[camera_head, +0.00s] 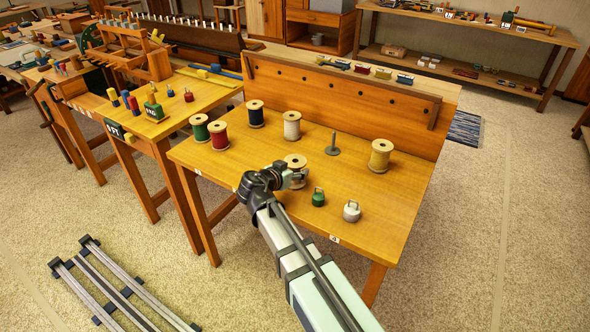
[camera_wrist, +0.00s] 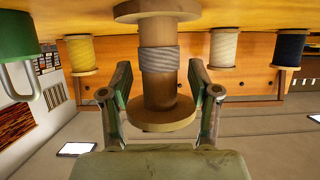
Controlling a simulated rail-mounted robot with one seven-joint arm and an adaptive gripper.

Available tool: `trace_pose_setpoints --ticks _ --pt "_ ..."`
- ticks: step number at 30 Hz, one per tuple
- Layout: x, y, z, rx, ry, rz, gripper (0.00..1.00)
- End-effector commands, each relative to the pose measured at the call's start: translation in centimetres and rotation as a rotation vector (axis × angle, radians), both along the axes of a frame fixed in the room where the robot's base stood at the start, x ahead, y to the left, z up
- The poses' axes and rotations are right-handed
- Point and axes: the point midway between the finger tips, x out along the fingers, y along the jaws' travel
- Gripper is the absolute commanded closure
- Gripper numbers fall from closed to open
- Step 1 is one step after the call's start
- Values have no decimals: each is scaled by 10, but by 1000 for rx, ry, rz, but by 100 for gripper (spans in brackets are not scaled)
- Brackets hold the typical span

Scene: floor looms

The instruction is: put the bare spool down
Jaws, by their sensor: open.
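The bare spool (camera_head: 296,160) stands at the table's middle, just beyond my gripper (camera_head: 288,178). In the wrist view, which looks upside down, the bare spool (camera_wrist: 158,95) has wooden flanges and a brown core with a grey band around part of it. Its far flange is at the tabletop, and I see no clear gap there. My gripper (camera_wrist: 160,78) is open, with one finger on each side of the spool's core. Whether the fingers touch it I cannot tell.
Green (camera_head: 200,127), red (camera_head: 218,135), navy (camera_head: 256,113), white (camera_head: 292,125) and yellow (camera_head: 381,155) spools stand around on the table (camera_head: 240,170). A grey peg stand (camera_head: 333,147), a green weight (camera_head: 318,198) and a white weight (camera_head: 351,212) are to the right.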

Motion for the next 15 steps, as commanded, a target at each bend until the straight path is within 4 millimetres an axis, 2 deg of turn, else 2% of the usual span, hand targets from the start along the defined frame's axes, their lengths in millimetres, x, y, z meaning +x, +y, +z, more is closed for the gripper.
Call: trace_pose_setpoints --ticks 15 --pt "-76 43 34 1 -1 4 39"
